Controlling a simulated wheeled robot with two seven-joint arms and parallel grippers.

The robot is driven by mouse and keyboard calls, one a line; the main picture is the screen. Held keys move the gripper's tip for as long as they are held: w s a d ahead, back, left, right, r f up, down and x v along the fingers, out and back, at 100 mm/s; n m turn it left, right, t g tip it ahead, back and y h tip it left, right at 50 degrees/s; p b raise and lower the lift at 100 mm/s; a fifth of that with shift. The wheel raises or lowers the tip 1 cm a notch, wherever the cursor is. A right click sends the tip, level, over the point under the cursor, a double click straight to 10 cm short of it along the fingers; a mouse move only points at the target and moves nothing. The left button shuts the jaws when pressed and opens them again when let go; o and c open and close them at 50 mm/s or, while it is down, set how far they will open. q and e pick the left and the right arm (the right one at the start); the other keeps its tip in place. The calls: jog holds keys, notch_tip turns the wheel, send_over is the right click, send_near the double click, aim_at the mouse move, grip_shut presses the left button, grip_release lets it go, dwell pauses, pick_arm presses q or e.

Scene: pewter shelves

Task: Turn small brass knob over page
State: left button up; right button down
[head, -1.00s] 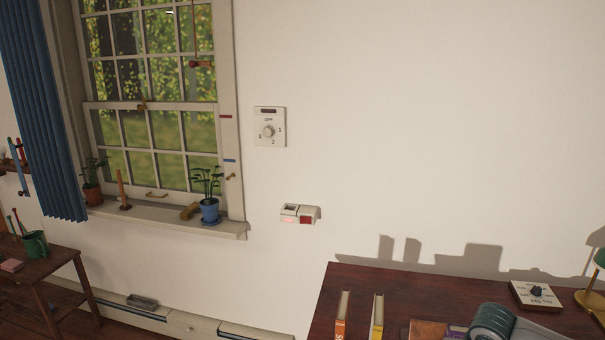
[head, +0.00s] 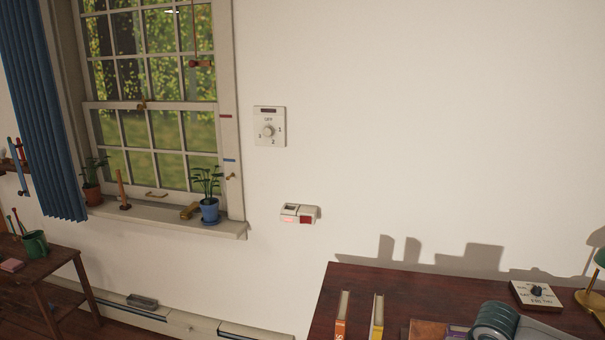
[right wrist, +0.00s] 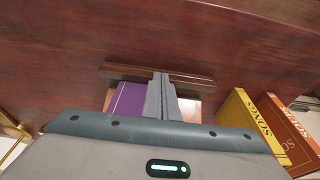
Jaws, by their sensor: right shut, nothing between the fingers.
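My right gripper (right wrist: 162,107) is shut and empty in the right wrist view. Its fingers are together in front of a brown wooden stand (right wrist: 190,78) with a ledge on the desk. A purple book or panel (right wrist: 127,99) lies beside the fingers, partly hidden by the gripper body. I cannot make out a small brass knob or a page there; the fingers and gripper body cover part of that spot. In the head view the purple piece (head: 456,333) shows at the bottom edge, next to my right arm. My left gripper is not in view.
The dark red desk (head: 400,283) carries a yellow book (head: 377,318), an orange book (head: 342,318), a dial box (head: 537,295) and a brass-based lamp (head: 590,299). A wall dial (head: 269,127) and a red-lit switch (head: 299,214) are on the wall. The desk's back left is clear.

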notch_tip(320, 180, up, 5)
jog(key=shift+p, duration=0.95)
